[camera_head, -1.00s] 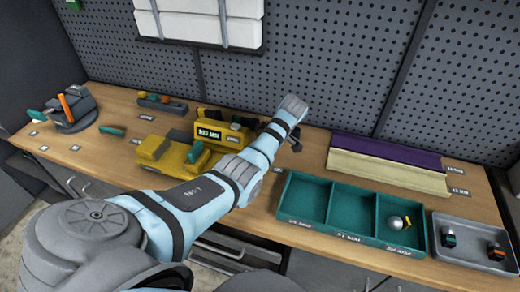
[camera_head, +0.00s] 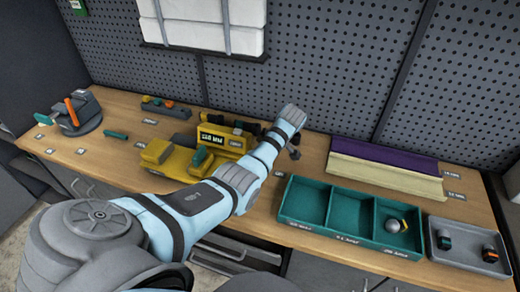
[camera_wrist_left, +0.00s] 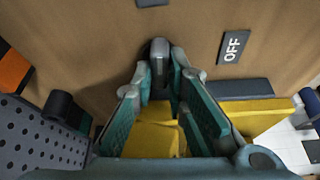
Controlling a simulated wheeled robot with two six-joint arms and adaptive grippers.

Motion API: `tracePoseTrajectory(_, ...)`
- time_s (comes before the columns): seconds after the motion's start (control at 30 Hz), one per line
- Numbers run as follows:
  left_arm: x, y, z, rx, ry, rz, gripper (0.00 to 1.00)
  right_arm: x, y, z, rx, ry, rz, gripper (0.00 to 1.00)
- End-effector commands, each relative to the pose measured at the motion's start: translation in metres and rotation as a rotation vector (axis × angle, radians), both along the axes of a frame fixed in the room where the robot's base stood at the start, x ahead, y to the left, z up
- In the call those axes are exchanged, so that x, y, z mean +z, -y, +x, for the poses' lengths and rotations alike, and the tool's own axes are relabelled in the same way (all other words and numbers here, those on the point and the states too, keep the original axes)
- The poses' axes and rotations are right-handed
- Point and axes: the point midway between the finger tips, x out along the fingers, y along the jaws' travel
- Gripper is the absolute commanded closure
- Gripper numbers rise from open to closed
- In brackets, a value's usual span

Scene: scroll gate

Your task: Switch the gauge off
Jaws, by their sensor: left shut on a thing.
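The yellow gauge (camera_head: 154,154) stands on the bench with a lit display (camera_head: 212,138) on its raised back part. The digits are too small to read surely. A green block (camera_head: 199,157) shows on its front. In the head view my left arm crosses the bench and hides the fingers. My right gripper is not in view.
A teal tray with three compartments (camera_head: 280,214) holds a grey and yellow piece. A grey tray (camera_head: 435,256) with two knobs stands right of it. Purple and cream strips (camera_head: 385,160) lie behind. A grey stand (camera_head: 85,112) is at the left. A pegboard (camera_head: 330,60) closes the back.

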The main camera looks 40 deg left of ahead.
Motion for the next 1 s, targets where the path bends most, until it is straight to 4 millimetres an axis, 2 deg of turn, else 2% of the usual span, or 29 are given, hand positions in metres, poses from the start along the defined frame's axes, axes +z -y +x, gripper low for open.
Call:
tracePoseTrajectory(0.03,0.003,0.003,-0.003,-0.030,-0.011,-0.007,1.00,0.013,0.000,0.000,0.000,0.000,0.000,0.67)
tracePoseTrajectory(0.1,0.004,0.003,-0.004,-0.079,-0.013,-0.008,1.00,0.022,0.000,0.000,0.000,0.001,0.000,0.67)
tracePoseTrajectory(0.37,0.001,0.003,-0.006,-0.310,-0.011,-0.010,1.00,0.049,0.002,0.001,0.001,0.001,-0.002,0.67)
tracePoseTrajectory(1.0,-0.004,0.001,-0.009,-0.918,-0.011,-0.008,1.00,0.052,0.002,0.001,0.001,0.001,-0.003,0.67)
